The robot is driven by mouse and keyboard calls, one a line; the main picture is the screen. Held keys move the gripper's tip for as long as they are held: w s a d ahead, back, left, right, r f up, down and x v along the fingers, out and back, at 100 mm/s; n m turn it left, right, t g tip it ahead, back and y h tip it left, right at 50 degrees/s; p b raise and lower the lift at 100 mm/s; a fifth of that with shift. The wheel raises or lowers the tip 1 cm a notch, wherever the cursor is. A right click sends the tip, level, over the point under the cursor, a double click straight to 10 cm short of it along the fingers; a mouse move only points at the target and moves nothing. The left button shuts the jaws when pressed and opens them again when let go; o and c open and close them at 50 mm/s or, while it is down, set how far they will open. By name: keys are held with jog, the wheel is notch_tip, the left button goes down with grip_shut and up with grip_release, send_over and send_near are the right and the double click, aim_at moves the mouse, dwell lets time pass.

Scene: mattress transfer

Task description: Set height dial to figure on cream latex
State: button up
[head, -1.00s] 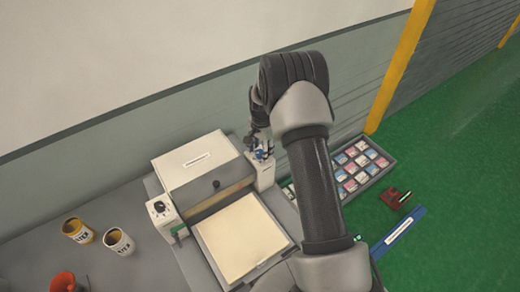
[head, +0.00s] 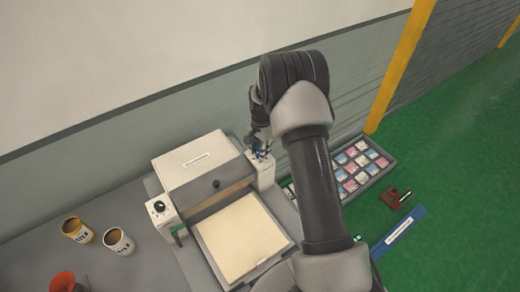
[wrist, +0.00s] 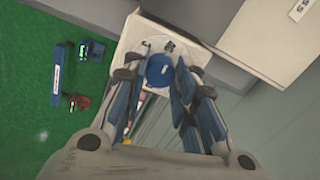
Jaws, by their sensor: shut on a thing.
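The blue height dial (wrist: 160,70) sits on a round pale scale plate on top of the white box at the right of the press-like machine (head: 196,160). My gripper (wrist: 155,78) is shut on the dial, one finger at each side. In the head view my gripper (head: 260,150) is small and partly dark over the white box (head: 265,175). The dial's figures are too small to read. A cream slab (head: 240,240) lies on the machine's front bed. A yellow can (head: 77,230) and a white can (head: 118,241) with dark lettering stand at the left.
A black knob (head: 159,207) is on the machine's left box. A grey tray of small coloured squares (head: 355,168) lies at the right. A red object (head: 392,198) and a blue labelled bar (head: 398,232) lie on the green floor. A red-orange object (head: 63,281) is at lower left.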

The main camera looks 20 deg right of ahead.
jog(key=n+b, duration=0.3)
jog(key=n, duration=0.2)
jog(key=shift+f+n, duration=0.1)
jog(key=shift+n, duration=0.3)
jog(key=n+b, duration=0.2)
jog(key=n, duration=0.3)
jog(key=shift+w+n, duration=0.1)
jog(key=shift+n, duration=0.2)
dwell(0.3)
jog(key=o, duration=1.1)
jog(key=shift+r, duration=0.2)
